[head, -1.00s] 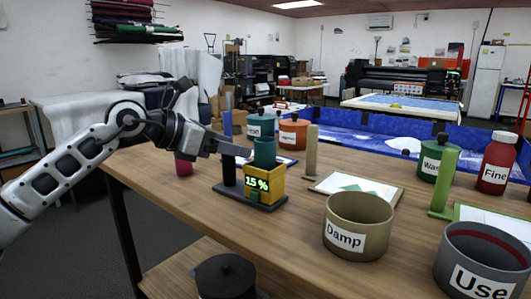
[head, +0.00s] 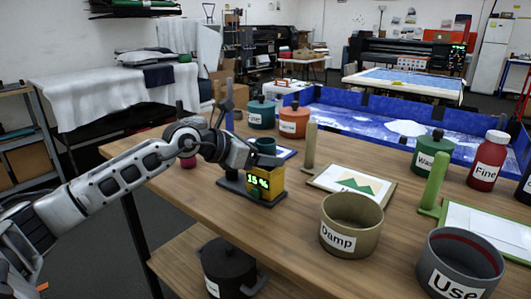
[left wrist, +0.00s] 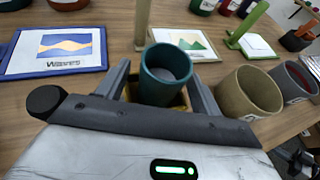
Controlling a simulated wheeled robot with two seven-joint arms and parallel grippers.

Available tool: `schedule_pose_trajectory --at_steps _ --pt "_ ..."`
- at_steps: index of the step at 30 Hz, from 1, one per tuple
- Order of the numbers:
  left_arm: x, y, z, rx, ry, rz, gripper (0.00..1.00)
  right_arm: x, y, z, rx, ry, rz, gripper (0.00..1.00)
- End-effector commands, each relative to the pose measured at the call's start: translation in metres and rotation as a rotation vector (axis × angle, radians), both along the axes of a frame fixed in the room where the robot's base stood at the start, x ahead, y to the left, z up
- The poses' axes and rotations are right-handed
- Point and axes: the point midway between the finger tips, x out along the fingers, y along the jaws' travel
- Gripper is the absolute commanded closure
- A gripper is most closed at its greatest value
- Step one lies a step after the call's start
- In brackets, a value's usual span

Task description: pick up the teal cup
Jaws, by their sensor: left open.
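The teal cup (head: 266,146) sits upright on top of the yellow block with a "15 %" display (head: 265,186) on the wooden table; the gripper partly hides it in the head view. In the left wrist view the teal cup (left wrist: 166,72) stands between the two fingers, its open top facing the camera. My left gripper (left wrist: 158,70) is open, one finger on each side of the cup; I cannot tell whether either touches it. In the head view the left gripper (head: 262,158) comes in from the left at cup height.
The "Damp" pot (head: 350,225) and "Use" pot (head: 458,264) stand to the right. A tan post (head: 310,146) rises behind the cup beside a framed card (head: 350,185). Lidded teal (head: 262,115) and orange (head: 294,122) jars stand farther back. Bare wood lies between the block and the pots.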

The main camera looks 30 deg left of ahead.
Motion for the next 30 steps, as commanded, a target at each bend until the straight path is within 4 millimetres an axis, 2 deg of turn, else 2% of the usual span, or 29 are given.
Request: schedule_pose_trajectory --at_steps 3,6,14,19,30 --pt "0.015 -0.008 -0.003 -0.007 -0.001 0.0 0.34 -0.002 -0.001 0.0 -0.015 0.011 0.003 1.0" --pt "0.022 -0.011 -0.008 -0.002 -0.001 0.0 0.34 -0.003 -0.002 -0.002 -0.022 0.017 0.007 1.0" --pt "0.024 -0.011 -0.01 0.001 0.0 0.0 0.34 -0.003 -0.002 -0.002 -0.022 0.015 0.008 1.0" --pt "0.024 -0.011 -0.01 0.0 0.0 0.0 0.81 -0.003 -0.001 -0.002 -0.022 0.016 0.009 1.0" --pt "0.024 -0.011 -0.008 0.001 -0.001 0.001 0.83 -0.003 -0.001 -0.002 -0.02 0.014 0.009 1.0"
